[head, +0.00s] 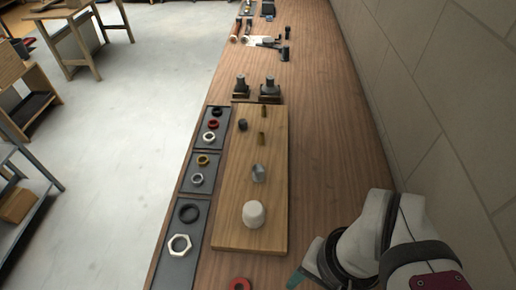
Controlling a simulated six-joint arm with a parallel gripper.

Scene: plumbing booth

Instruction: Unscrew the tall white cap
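A white cap (253,214) with a rounded, slightly tapered shape stands upright at the near end of a wooden board (223,235). It looks whitest and widest of the parts on the board. Whether it sits on a threaded stub is hidden beneath it. My arm comes in from the lower right, and its wrist links lie to the right of the board's near end, apart from the cap.
Farther along the board stand a grey cap (258,173), brass stubs (262,139) and a dark cap (242,125). Left are grey trays (175,267) with rings and nuts. A red ring (240,284) lies near. A wall (440,110) bounds the right.

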